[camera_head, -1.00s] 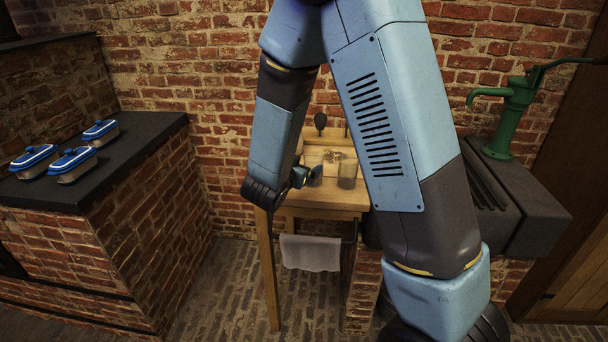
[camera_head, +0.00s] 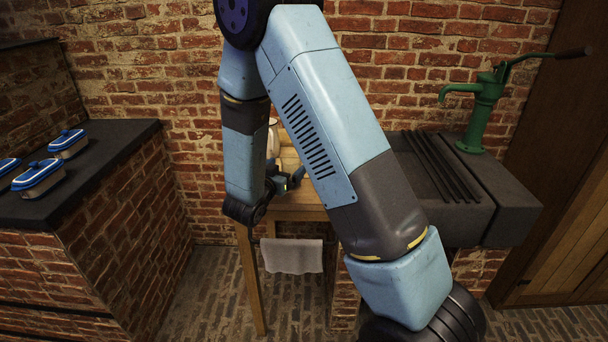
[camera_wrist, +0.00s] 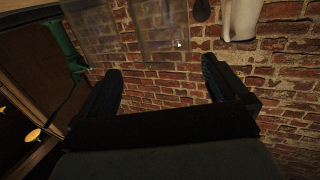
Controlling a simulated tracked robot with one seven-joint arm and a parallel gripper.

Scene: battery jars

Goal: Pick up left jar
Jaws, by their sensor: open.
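Two see-through glass jars show at the top of the wrist view: one jar (camera_wrist: 93,27) on the left of that picture and one jar (camera_wrist: 165,22) nearer its middle. In the head view my arm hides both, and I cannot tell which is the left one. My gripper (camera_wrist: 160,70) has its two dark fingers spread wide, with only brick wall showing between them. The jars lie beyond the fingertips, apart from them. In the head view my gripper (camera_head: 287,181) is over the small wooden table (camera_head: 300,213), partly behind my arm.
A white pitcher (camera_wrist: 241,18) stands beside the jars and also shows in the head view (camera_head: 273,140). A towel (camera_head: 292,256) hangs at the table's front. A dark stone sink (camera_head: 500,205) with a green pump (camera_head: 487,110) is right. Blue-lidded dishes (camera_head: 40,178) sit left.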

